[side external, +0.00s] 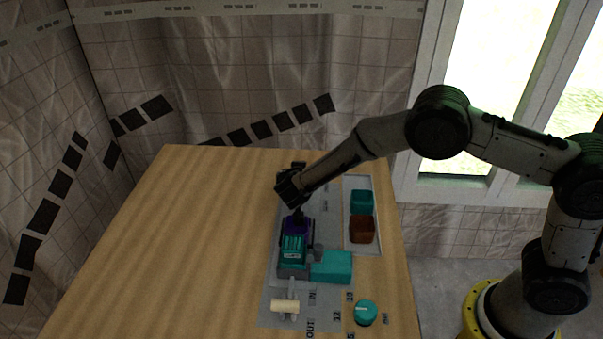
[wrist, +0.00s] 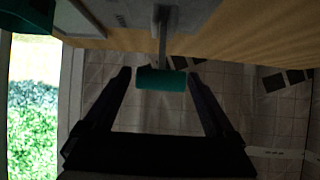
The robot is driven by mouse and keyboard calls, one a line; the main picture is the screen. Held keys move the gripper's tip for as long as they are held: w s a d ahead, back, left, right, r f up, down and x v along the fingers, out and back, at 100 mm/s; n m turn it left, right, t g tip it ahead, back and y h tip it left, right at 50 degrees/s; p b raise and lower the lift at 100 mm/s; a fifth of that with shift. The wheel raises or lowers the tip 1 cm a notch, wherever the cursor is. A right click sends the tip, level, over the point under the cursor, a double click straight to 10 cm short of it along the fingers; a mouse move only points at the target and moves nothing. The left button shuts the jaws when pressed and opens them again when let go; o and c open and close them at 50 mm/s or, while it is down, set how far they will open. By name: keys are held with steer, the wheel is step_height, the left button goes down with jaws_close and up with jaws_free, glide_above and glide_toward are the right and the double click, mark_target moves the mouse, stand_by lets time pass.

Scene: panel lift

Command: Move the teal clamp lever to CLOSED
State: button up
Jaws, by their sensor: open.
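The teal clamp lever shows in the wrist view as a teal crossbar handle (wrist: 161,79) on a grey metal stem (wrist: 163,42) that rises from the grey panel. My gripper (wrist: 159,75) is open, with one dark finger on each side of the handle. There is a visible gap at both ends of the handle, so the fingers look apart from it. In the side external view my gripper (side external: 297,168) is above the far part of the panel (side external: 329,215). There my wrist hides the lever, and no CLOSED marking can be read.
A purple and teal device (side external: 294,245) stands on the panel nearer the camera, beside a teal block (side external: 331,267). A cream-handled lever (side external: 285,306) and a teal knob (side external: 366,312) are in front. A tray (side external: 349,237) holds teal and brown blocks. The wooden table (side external: 190,230) is clear at left.

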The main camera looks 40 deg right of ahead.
steer(key=v, duration=1.2)
steer(key=shift+s+a+r, duration=0.2)
steer(key=shift+s+a, duration=0.05)
